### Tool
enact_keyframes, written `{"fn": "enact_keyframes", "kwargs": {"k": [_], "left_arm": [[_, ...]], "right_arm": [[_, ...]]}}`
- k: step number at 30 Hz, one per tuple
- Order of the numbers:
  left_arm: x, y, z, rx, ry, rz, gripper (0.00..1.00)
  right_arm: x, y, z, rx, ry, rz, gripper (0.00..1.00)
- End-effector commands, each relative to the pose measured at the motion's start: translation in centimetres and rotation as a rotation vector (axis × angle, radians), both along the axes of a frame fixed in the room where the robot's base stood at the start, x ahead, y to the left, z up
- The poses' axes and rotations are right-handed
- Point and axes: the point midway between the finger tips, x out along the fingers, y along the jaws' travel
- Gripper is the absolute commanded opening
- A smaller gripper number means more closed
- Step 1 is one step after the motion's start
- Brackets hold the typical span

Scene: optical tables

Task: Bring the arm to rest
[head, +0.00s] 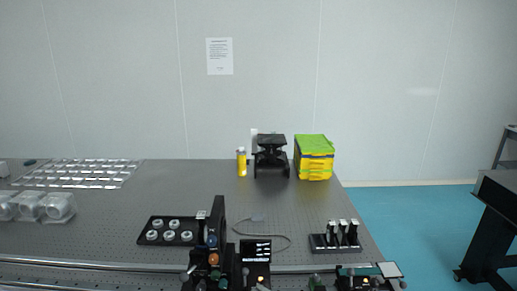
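Neither of my grippers shows in the head view, and no arm can be made out. The dark optical table (200,195) fills the lower left and middle of the view. Its right edge slopes down to the right.
At the table's back stand a yellow bottle (241,162), a black device (271,158) and a yellow box with green top (314,158). A black tray (150,237) holds several round parts. Optical equipment (215,255) stands at the front. Clear containers (40,206) sit left. Blue floor (410,230) lies right.

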Motion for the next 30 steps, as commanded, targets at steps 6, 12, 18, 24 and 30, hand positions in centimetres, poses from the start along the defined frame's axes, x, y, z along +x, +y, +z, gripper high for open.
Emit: {"fn": "enact_keyframes", "kwargs": {"k": [6,12,18,24,30], "left_arm": [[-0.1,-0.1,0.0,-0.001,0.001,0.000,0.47],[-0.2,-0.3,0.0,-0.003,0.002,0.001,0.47],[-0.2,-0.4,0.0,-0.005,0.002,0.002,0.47],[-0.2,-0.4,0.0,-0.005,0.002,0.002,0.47],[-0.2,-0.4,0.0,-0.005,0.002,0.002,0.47]], "right_arm": [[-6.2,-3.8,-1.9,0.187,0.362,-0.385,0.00],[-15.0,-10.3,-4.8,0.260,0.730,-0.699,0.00],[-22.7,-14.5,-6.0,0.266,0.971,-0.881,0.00],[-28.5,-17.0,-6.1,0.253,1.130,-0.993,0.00],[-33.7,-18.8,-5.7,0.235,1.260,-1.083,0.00]]}}
